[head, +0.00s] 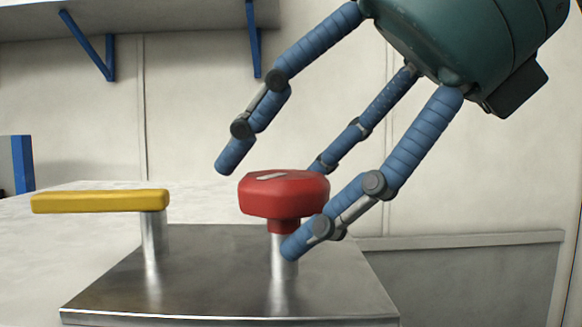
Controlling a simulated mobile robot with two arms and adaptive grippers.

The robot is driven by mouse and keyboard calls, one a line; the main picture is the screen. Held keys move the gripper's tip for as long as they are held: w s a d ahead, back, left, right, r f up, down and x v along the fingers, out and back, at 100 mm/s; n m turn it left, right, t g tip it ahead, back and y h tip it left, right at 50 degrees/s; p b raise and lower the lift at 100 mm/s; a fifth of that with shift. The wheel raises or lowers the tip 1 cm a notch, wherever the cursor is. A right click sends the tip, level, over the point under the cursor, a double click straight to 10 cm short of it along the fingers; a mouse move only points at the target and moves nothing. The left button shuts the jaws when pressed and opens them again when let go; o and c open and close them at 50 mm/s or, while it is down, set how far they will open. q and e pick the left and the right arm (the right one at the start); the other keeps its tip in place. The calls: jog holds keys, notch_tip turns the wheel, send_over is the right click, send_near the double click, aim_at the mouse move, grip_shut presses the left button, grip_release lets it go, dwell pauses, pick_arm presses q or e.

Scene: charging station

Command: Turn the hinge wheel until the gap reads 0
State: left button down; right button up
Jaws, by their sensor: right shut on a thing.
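A red, many-sided knob (268,196) with a pale mark on its top stands on a round metal post; I take it to be the hinge wheel. My right gripper (275,205) comes down from the upper right with blue segmented fingers spread around the knob. It is shut on the red knob. One finger is at the knob's upper left, one behind it, and one crosses the front right edge and the post. The left fingertip looks slightly apart from the knob in this view. No gap reading shows. My left gripper is not in view.
A yellow bar (100,201) on its own metal post stands left of the knob. Both posts rise from a grey metal plate (215,290). A pale surface (40,250) lies to the left. Blue brackets (90,48) hold a shelf on the back wall.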

jog(key=shift+w+r+n+g+y+p, duration=0.2)
jog(key=shift+r+n+g+y+p, duration=0.3)
jog(key=shift+n, duration=0.3)
jog(key=o, duration=1)
jog(key=shift+c, duration=0.2)
jog(key=shift+o, duration=0.5)
jog(key=shift+w+a+f, duration=0.1)
jog(key=shift+f, duration=0.1)
jog(key=shift+f, duration=0.1)
jog(key=v, duration=1.2)
